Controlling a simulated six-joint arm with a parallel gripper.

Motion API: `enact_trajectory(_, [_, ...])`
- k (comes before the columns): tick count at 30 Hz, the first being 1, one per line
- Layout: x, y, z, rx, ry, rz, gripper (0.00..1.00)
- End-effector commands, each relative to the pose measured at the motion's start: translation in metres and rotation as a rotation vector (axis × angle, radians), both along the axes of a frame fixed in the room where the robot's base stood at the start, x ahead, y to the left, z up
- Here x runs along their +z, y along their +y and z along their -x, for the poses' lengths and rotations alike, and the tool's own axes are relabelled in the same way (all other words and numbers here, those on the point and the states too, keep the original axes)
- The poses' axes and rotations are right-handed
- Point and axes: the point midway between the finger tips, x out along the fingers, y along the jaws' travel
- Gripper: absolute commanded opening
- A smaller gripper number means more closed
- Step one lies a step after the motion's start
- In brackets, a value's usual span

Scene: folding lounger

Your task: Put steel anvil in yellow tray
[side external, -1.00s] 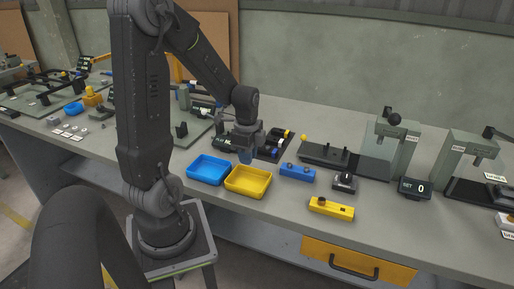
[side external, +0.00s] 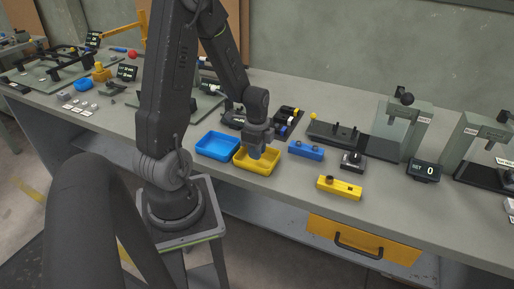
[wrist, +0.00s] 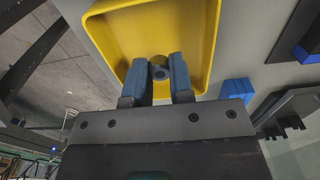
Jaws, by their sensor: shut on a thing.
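The yellow tray (side external: 268,171) stands on the bench just right of a blue tray (side external: 210,155). My gripper (side external: 257,153) is over the yellow tray with its blue fingers pointing down into or just above it. In the wrist view the yellow tray (wrist: 207,30) lies beyond the fingers. There my gripper (wrist: 157,72) is shut on a small grey round piece, seemingly the steel anvil (wrist: 159,62). The piece is partly hidden between the fingers and is too small to make out in the side view. I cannot tell whether it touches the tray floor.
A blue block (side external: 306,151), a small dark fixture (side external: 352,162) and a yellow block (side external: 340,188) stand to the right of the trays. Dark fixtures (side external: 283,122) stand behind. The bench front just before the yellow tray is clear.

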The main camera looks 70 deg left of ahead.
Motion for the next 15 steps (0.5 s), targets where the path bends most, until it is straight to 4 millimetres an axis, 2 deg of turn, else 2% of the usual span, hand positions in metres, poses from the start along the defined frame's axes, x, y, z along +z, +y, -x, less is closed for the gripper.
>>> enact_trajectory(15, [-0.0039, 0.0002, -0.0002, 0.000, -0.001, -0.001, 0.00])
